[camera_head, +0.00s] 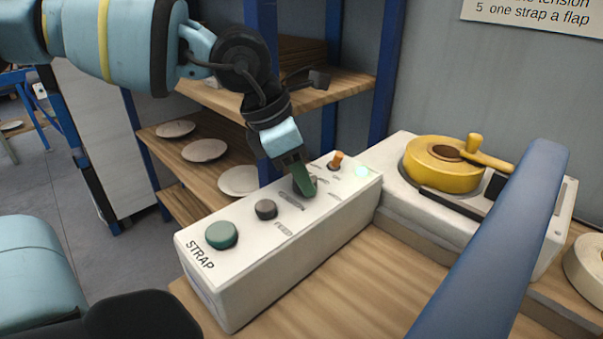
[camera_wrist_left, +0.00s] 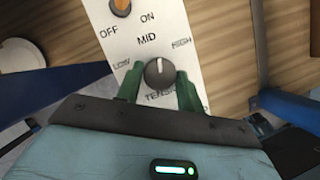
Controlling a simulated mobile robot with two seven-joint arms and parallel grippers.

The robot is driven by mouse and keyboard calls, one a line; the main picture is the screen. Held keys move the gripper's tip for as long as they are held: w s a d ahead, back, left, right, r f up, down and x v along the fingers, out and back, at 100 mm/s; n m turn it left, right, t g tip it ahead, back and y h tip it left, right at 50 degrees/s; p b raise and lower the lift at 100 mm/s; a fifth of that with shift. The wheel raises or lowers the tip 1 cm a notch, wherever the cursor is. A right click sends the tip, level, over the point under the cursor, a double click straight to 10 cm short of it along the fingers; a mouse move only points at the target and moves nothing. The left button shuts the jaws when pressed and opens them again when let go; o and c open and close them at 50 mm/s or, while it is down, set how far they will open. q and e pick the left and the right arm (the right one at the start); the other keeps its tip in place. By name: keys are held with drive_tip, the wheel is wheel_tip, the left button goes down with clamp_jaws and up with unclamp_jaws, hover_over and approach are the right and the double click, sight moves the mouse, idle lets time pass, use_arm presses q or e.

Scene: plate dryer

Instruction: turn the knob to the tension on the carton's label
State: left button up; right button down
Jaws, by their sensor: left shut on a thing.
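The tension knob (camera_wrist_left: 159,74) is a dark round knob with a white pointer line, between the labels LOW, MID and HIGH. In the left wrist view its line points about toward MID. My left gripper (camera_wrist_left: 157,92) has its green fingers on both sides of the knob, shut on it. In the head view the left gripper (camera_head: 304,188) reaches down onto the white STRAP control box (camera_head: 290,245), and its fingers mostly hide the knob. No carton or carton label is recognisable in these views. My right gripper is not in view.
The box also carries a green button (camera_head: 222,234), a dark FEED button (camera_head: 266,209), an orange switch (camera_head: 337,160) and a pale green light (camera_head: 362,171). A yellow reel (camera_head: 442,165) stands behind right. A blue bar (camera_head: 495,235) crosses the right. A partly cut-off wall sign (camera_head: 535,14) mentions tension.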

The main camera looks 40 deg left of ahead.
use_arm(q)
drive_tip(key=m+g+h+b, duration=0.1)
drive_tip(key=m, duration=0.2)
drive_tip(key=shift+w+a+m, duration=0.1)
drive_tip(key=shift+w+m, duration=0.05)
drive_tip(key=shift+m, duration=0.15)
drive_tip(key=m+g+b, duration=0.1)
drive_tip(key=m, duration=0.2)
drive_tip(key=shift+h, duration=0.4)
drive_tip(key=shift+w+m+g, duration=0.1)
drive_tip(key=shift+m+g, duration=0.3)
drive_tip(key=shift+m, duration=0.5)
drive_tip(key=o, duration=1)
drive_tip(key=shift+v, duration=3.95)
